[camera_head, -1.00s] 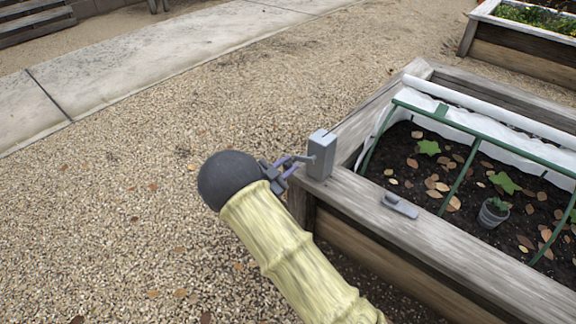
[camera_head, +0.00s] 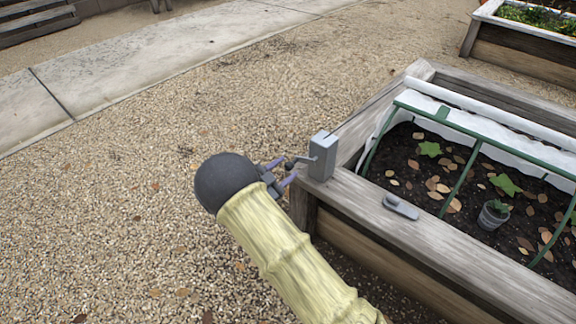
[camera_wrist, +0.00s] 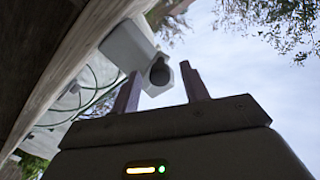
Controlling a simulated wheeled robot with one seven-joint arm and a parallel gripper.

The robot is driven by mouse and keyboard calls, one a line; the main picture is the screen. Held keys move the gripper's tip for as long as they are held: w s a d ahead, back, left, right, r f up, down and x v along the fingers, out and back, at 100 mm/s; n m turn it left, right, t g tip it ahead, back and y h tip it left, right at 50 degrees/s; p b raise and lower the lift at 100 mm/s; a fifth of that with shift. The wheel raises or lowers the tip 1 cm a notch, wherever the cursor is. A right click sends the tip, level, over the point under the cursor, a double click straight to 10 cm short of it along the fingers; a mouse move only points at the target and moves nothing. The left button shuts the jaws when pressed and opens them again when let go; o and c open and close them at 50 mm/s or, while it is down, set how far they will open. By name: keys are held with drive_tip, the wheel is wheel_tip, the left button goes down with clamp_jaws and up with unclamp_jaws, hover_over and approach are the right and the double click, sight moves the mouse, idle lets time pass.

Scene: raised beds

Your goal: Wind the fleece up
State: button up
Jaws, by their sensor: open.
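The white fleece (camera_head: 455,122) hangs in folds beside a white roller tube (camera_head: 490,106) along the far side of the raised bed. A grey winder box (camera_head: 323,157) stands on the bed's near left corner, with a small crank handle (camera_head: 295,161) sticking out to the left. The box (camera_wrist: 127,45) and the dark round end of the handle (camera_wrist: 159,72) also show in the wrist view. My gripper (camera_head: 284,172) is open beside the box. In the wrist view its two fingers (camera_wrist: 161,74) stand on either side of the handle's end; I cannot tell whether they touch it.
A grey flat catch (camera_head: 400,207) lies on the bed's front rim (camera_head: 450,240). Green hoops (camera_head: 461,177) cross the soil, with leaves and a small potted plant (camera_head: 493,214). Open gravel (camera_head: 120,220) lies to the left. Another bed (camera_head: 520,50) stands at the back right.

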drive_tip(key=p+v, duration=0.4)
drive_tip(key=v, duration=1.1)
drive_tip(key=shift+p, duration=0.35)
drive_tip(key=shift+a, duration=0.1)
drive_tip(key=w+d+r+n+y+p, duration=0.25)
drive_tip(key=w+d+r+y, duration=0.2)
drive_tip(key=w+r, duration=0.35)
drive_tip(key=w+d+r+n+g+y+p, duration=0.2)
drive_tip(key=d+r+n+y, duration=0.2)
drive_tip(key=d+r+y, duration=0.25)
drive_tip(key=s+d+r+n+g+p, duration=0.1)
drive_tip(key=s+d+r+n+g, duration=0.15)
drive_tip(key=s+d, duration=0.45)
drive_tip(key=s+d+r+n+g+p, duration=0.2)
drive_tip(key=s+d+g, duration=0.25)
drive_tip(key=s, duration=0.55)
drive_tip(key=s+d+r+n+g+p, duration=0.1)
drive_tip(key=s+d+r+n+g, duration=0.1)
drive_tip(key=s+d, duration=0.55)
drive_tip(key=w+p+v, duration=0.2)
drive_tip(key=p+v, duration=0.9)
drive_tip(key=p, duration=0.1)
drive_tip(key=w+r+p+v, duration=0.1)
drive_tip(key=w+p+v, duration=0.2)
drive_tip(key=p+v, duration=0.9)
drive_tip(key=w+d+r+p+v, duration=0.1)
drive_tip(key=w+p+v, duration=0.2)
drive_tip(key=p+v, duration=0.9)
drive_tip(key=shift+a+p, duration=0.25)
drive_tip(key=shift+p, duration=0.2)
